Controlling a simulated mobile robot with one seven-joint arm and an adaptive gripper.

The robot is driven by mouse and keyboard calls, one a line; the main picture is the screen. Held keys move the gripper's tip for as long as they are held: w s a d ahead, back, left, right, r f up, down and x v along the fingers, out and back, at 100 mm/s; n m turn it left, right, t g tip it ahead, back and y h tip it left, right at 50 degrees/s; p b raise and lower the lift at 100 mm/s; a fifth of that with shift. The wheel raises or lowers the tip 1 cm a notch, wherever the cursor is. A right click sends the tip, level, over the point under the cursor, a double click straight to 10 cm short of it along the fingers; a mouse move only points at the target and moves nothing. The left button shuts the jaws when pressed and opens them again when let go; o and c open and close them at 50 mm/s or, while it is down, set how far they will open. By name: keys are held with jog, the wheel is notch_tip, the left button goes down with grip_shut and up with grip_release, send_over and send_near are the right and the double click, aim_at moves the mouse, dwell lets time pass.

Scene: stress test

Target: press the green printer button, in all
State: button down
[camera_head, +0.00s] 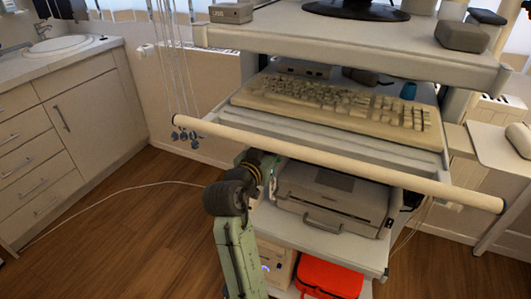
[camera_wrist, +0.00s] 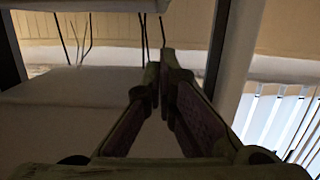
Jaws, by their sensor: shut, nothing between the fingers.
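The grey printer (camera_head: 338,188) sits on a middle shelf of the white cart, under the keyboard tray. Its front has a dark handle. I cannot make out a green button on it in either view. My arm reaches up to the printer's left side in the head view, and its end there is partly hidden by the cart's front bar. In the wrist view my gripper (camera_wrist: 161,70) has its two dark fingers drawn together at the tips, with nothing between them. A pale surface lies beyond them on the left; I cannot tell whether it is the printer.
The beige keyboard (camera_head: 335,103) lies on the tray above. The long front bar (camera_head: 330,164) crosses close over my arm. A red item (camera_head: 328,277) and a pale box (camera_head: 275,262) stand below. Thin cables (camera_head: 172,65) hang at the left. Open wooden floor lies left.

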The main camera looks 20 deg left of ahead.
aim_at(278, 160)
jog(key=shift+w+f, duration=0.2)
jog(key=shift+w, duration=0.7)
notch_tip(278, 160, down, 3)
jog(key=shift+d+r, duration=0.1)
jog(key=shift+r, duration=0.05)
jog(key=shift+f+p, duration=0.3)
jog(key=shift+f, duration=0.25)
